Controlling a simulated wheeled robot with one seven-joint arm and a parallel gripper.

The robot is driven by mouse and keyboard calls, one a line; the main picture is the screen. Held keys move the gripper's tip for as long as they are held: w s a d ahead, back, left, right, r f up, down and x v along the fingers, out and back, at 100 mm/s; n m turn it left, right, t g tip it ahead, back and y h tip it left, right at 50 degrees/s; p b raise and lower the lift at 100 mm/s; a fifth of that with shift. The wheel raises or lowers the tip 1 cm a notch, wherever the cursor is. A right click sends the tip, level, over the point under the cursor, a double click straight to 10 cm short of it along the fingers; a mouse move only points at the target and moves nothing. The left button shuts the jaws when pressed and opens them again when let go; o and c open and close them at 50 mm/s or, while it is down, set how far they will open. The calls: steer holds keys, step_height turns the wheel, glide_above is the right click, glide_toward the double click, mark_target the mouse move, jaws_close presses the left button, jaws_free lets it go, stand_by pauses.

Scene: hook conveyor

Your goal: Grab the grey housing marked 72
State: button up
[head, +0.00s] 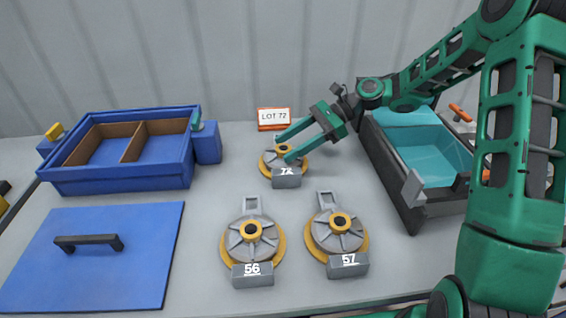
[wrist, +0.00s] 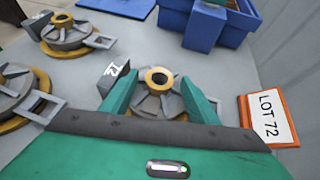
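The grey housing marked 72 (head: 286,173) sits on the table at the back middle, in front of the LOT 72 sign. It has a yellow base ring and a grey block with the number; in the wrist view the housing (wrist: 158,98) lies between my fingers. My gripper (head: 283,144) is open above it, with one green finger on each side of its central yellow hub in the wrist view (wrist: 157,98). I cannot tell whether the fingers touch it.
Housings marked 56 (head: 252,243) and 57 (head: 338,235) stand nearer the front. A blue divided box (head: 120,180) and its blue lid (head: 90,275) are at left. The LOT 72 sign (head: 273,118) is close behind. A grey bin with teal inside (head: 425,157) stands at right.

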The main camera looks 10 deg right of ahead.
jaws_close()
steer(key=shift+r, duration=0.15)
